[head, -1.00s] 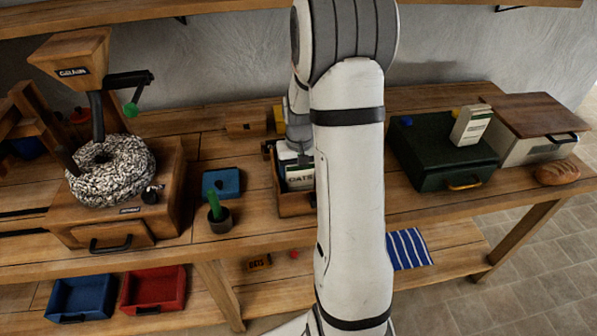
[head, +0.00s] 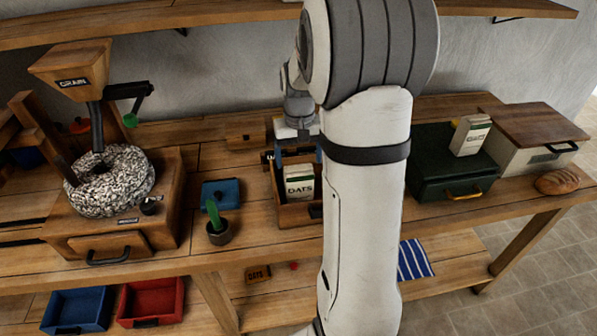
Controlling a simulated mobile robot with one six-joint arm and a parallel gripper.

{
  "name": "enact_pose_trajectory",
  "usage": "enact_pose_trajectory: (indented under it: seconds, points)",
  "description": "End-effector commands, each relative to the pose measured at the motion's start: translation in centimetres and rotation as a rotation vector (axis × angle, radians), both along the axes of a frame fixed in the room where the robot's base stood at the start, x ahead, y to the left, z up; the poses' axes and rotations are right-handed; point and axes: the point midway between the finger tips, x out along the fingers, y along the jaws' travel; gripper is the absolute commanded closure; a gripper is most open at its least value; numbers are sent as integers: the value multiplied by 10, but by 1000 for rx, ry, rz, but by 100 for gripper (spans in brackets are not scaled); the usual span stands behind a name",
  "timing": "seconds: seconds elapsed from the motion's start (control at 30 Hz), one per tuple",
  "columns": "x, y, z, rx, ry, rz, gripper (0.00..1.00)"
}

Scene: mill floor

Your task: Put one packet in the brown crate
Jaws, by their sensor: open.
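The brown crate (head: 298,214) stands on the bench in the middle, partly hidden behind my arm. A white packet marked OATS (head: 299,182) stands upright inside it. My gripper (head: 297,148) is open just above the crate and the packet, apart from the packet's top as far as I can see; its fingers are partly hidden. Another white and green packet (head: 470,135) stands on the dark green box (head: 440,168) to the right.
A grain mill with a round millstone (head: 108,180) fills the bench's left. A potted cactus (head: 217,222) and blue tray (head: 220,193) sit left of the crate. A bread loaf (head: 556,182) and a wooden-lidded white box (head: 525,155) are at right. Blue and red bins (head: 150,299) are below.

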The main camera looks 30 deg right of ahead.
Motion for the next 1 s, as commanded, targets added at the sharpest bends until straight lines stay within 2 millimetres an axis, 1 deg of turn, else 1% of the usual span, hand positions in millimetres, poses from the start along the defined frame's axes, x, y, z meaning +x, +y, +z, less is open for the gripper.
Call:
enact_pose_trajectory:
  seconds: [0.03,0.1,0.23,0.27,0.37,0.47,0.53,0.6,0.7,0.83,0.9,1.0]
  points:
    - [1,0,8,-1,-4,0,18]
    - [1,0,15,-1,-3,0,18]
    - [-3,4,25,-2,-6,6,18]
    - [-5,7,28,-3,-11,10,18]
    - [-21,24,42,-10,-36,36,18]
    - [-48,49,59,-20,-75,77,18]
    - [-72,68,68,-25,-107,110,18]
    - [-96,85,75,-30,-138,143,18]
    - [-130,104,78,-35,-181,186,18]
    - [-165,121,77,-37,-225,232,18]
    - [-178,126,74,-38,-242,247,18]
    - [-189,131,72,-38,-256,261,18]
